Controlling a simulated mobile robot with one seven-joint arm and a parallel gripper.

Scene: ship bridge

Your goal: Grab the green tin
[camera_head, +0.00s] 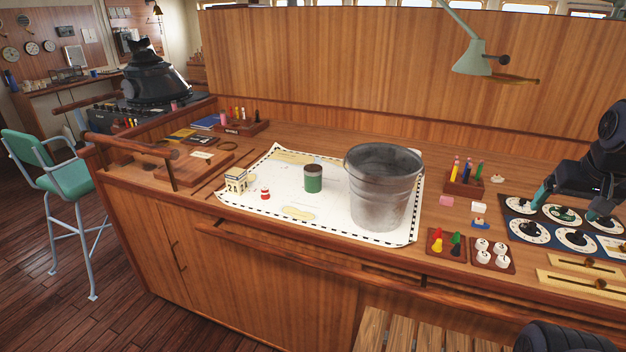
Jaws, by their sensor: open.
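The green tin (313,184) stands upright on the white chart (285,215) on the wooden desk, a little left of a large grey metal bucket (380,190). Its upper part looks dark and its lower part green. My gripper (567,205) is at the far right, over the dark panel of dials. Its teal-tipped fingers are spread apart with nothing between them. It is well to the right of the tin, with the bucket between them.
A small model building (236,180) and a red-and-white piece (265,193) sit left of the tin. A pen holder (464,183), small blocks and trays of pegs (446,244) lie between bucket and gripper. A lamp (472,62) hangs above the desk.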

